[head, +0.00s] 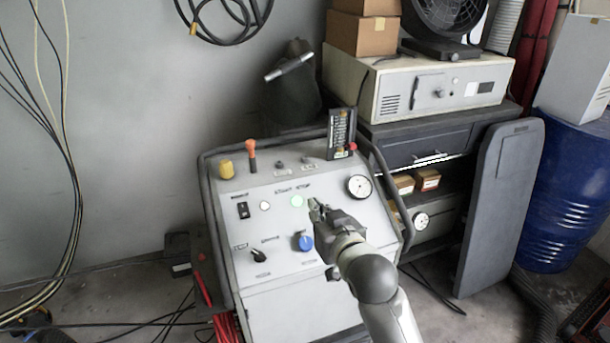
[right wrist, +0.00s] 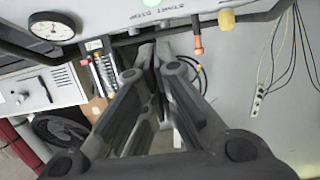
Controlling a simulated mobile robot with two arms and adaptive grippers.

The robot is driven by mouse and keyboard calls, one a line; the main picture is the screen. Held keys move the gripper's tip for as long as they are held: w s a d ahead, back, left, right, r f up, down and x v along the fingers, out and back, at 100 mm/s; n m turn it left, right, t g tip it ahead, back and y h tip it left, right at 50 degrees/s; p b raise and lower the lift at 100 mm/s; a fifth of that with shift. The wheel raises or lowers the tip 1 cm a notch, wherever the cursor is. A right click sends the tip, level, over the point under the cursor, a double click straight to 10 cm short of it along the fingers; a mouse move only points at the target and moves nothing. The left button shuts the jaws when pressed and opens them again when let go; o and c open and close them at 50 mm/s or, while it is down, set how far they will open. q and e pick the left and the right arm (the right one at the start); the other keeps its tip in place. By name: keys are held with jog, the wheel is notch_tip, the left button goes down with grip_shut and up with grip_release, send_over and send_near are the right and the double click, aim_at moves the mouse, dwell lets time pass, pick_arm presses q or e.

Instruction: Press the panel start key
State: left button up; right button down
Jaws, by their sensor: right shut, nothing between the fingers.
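The grey control panel (head: 330,262) slopes up in the middle of the head view, with START STOP lettering near its top. Whether the tips touch the panel I cannot tell. The gripper hides the panel surface behind it. My left gripper is not in view.
The panel also bears a black rocker switch (head: 243,210), a blue knob (head: 304,242), a gauge (head: 359,186), an orange-topped lever (head: 252,152) and a yellow knob (head: 227,169). A dark tubular frame (head: 208,215) edges the console. A cabinet and a blue drum (head: 570,200) stand right.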

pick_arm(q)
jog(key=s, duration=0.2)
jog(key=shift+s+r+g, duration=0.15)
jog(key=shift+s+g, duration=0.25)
pick_arm(e)
jog(key=shift+w+r, duration=0.4)
jog(key=shift+r, duration=0.05)
jog(key=p, duration=0.1)
send_over(297, 201)
jog(key=s+d, duration=0.2)
jog(key=s, duration=0.2)
notch_tip(297, 201, down, 3)
jog(key=shift+w+a+f, duration=0.25)
jog(key=shift+w+f, duration=0.1)
jog(key=shift+f, duration=0.2)
jog(key=shift+w+a+f, duration=0.25)
jog(key=shift+w+f, duration=0.05)
jog(key=shift+f, duration=0.25)
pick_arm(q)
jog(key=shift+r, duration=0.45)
pick_arm(e)
jog(key=shift+w+a+f, duration=0.1)
jog(key=shift+w+f, duration=0.2)
jog(key=shift+f, duration=0.25)
